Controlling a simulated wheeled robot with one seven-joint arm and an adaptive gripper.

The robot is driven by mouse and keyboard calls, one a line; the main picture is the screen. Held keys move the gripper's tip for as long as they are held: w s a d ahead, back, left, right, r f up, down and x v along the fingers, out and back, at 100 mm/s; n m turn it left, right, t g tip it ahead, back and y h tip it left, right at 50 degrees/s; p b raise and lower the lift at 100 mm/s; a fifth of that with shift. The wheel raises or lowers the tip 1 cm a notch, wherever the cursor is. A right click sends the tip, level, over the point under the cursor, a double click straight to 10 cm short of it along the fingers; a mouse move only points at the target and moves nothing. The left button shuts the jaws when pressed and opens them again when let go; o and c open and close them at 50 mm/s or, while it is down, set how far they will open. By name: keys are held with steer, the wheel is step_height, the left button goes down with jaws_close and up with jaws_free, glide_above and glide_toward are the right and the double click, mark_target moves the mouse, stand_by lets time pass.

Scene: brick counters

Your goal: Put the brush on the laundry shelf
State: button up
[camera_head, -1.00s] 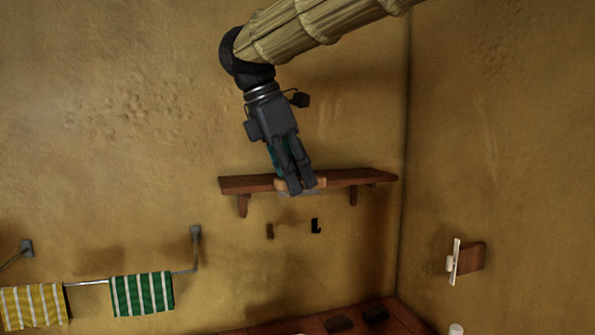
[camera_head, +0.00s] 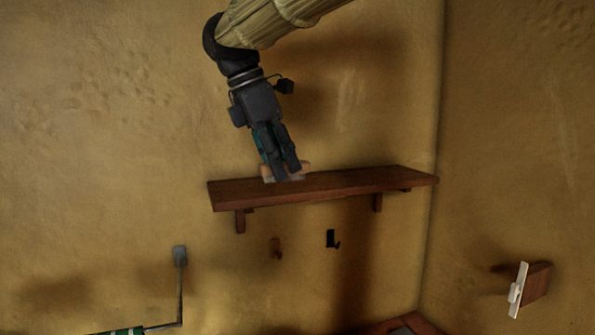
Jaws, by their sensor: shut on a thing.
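The laundry shelf (camera_head: 350,184) is a dark reddish-brown wooden board on brackets, fixed to the back wall. My gripper (camera_head: 283,172) points down in front of or over the left half of the shelf. It is shut on the brush (camera_head: 302,167), whose light wooden body and pale bristles show at the fingertips. The fingers hide most of the brush. The pale underside appears close to the shelf's top, but I cannot tell whether it touches.
The shelf top is bare to the right of my gripper. Two small hooks, one brown (camera_head: 277,247) and one black (camera_head: 332,239), are below the shelf. A towel rail (camera_head: 181,290) is at lower left. A wooden block with a white plate (camera_head: 519,289) is on the right wall.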

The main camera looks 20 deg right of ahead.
steer(key=w+d+p, duration=0.1)
steer(key=w+p, duration=0.1)
steer(key=w, duration=0.2)
steer(key=w+d+p, duration=0.1)
steer(key=w, duration=0.3)
steer(key=w+d+f+p, duration=0.1)
steer(key=w+d+p, duration=0.1)
steer(key=w, duration=0.2)
steer(key=shift+w+p, duration=0.35)
steer(key=shift+w+d+f, duration=0.15)
steer(key=shift+w+d, duration=0.1)
steer(key=shift+w, duration=0.2)
steer(key=shift+w+d+p, duration=0.1)
steer(key=shift+w+p, duration=0.35)
steer(key=shift+p, duration=0.05)
steer(key=shift+f+p, duration=0.95)
steer(key=shift+f, duration=0.85)
steer(key=o, duration=0.6)
steer(key=shift+f, duration=0.15)
steer(key=shift+c, duration=0.2)
steer(key=o, duration=0.4)
steer(key=shift+o, duration=0.2)
